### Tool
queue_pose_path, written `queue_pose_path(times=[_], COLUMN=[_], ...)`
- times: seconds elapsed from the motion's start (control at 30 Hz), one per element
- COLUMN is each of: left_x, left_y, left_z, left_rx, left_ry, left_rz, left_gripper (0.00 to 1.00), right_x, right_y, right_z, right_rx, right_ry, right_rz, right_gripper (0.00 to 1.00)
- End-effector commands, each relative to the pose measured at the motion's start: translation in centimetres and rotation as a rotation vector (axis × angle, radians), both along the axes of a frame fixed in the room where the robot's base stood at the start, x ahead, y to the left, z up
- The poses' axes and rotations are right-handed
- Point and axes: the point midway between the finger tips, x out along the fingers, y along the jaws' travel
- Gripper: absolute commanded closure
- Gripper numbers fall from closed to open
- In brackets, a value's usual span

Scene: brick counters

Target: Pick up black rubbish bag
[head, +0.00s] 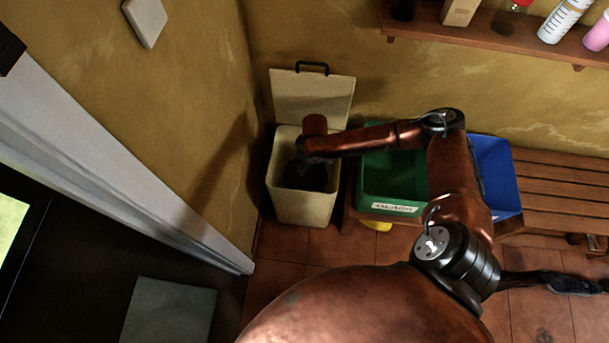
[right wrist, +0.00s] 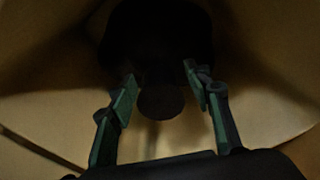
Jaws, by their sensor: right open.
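The black rubbish bag (head: 311,180) sits inside the open cream bin (head: 302,210), dark and partly covered by my right arm in the head view. My right gripper (head: 303,160) is at the bin's mouth, over the bag. In the right wrist view, its two green-padded fingers (right wrist: 160,85) are apart, with nothing clearly held between them. The dark bag (right wrist: 155,38) shows ahead of and between the fingertips, with a rounded lobe below; I cannot tell whether they touch. Pale bin walls surround it. My left gripper is not in view.
The bin's raised lid (head: 312,95) stands behind its mouth. A green labelled crate (head: 390,207) and a blue crate (head: 497,175) stand to the right by a slatted wooden bench (head: 560,190). A shelf (head: 480,35) with bottles hangs above. The yellow wall is close on the left.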

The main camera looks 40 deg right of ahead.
Motion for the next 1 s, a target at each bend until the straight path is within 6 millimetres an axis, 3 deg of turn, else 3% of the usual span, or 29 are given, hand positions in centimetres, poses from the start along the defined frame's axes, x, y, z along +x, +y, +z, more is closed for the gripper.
queue_pose_path(times=[0.2, 0.83, 1.0], left_x=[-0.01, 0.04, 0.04], left_y=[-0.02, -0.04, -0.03], left_z=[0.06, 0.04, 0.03], left_rx=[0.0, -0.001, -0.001], left_ry=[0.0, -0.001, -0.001], left_rz=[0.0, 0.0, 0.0], left_gripper=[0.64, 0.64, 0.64], right_x=[0.03, -0.01, -0.02], right_y=[-0.01, 0.0, 0.0], right_z=[0.06, 0.02, 0.02], right_rx=[0.0, 0.0, 0.0], right_ry=[-0.001, 0.0, 0.0], right_rz=[0.0, 0.0, 0.0], right_gripper=[0.55, 0.98, 1.0])
